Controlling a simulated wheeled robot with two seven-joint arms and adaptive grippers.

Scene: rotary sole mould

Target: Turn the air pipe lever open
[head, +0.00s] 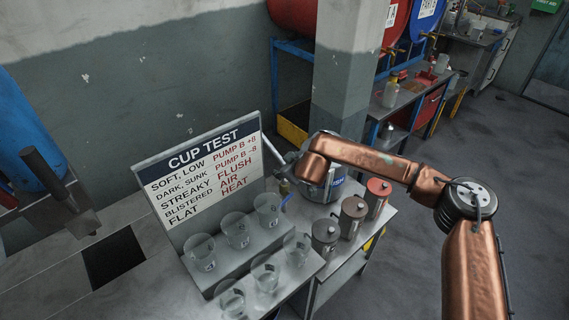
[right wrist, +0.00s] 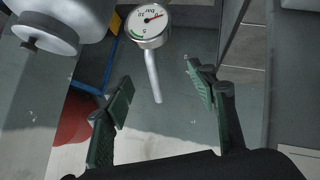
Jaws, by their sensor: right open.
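My right gripper (right wrist: 158,88) is open in the right wrist view, with its green-padded fingers spread apart. A pressure gauge (right wrist: 150,25) on a pale grey stem (right wrist: 153,77) shows beyond the fingers, and the stem's lower end appears between them. Nothing is gripped. In the head view my copper right arm reaches to the right edge of the sign, where its gripper (head: 288,165) is small and partly hidden. Just below it are a small brass fitting (head: 284,187) and a small blue piece (head: 287,199). I cannot tell whether the blue piece is the air pipe lever. My left gripper is not in view.
A cup test sign (head: 205,165) stands behind stepped shelves with several clear cups (head: 237,230). A large grey pot (head: 320,185) and lidded cans (head: 353,215) stand close to the right arm. A concrete pillar (head: 345,70) rises behind. Floor at right is clear.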

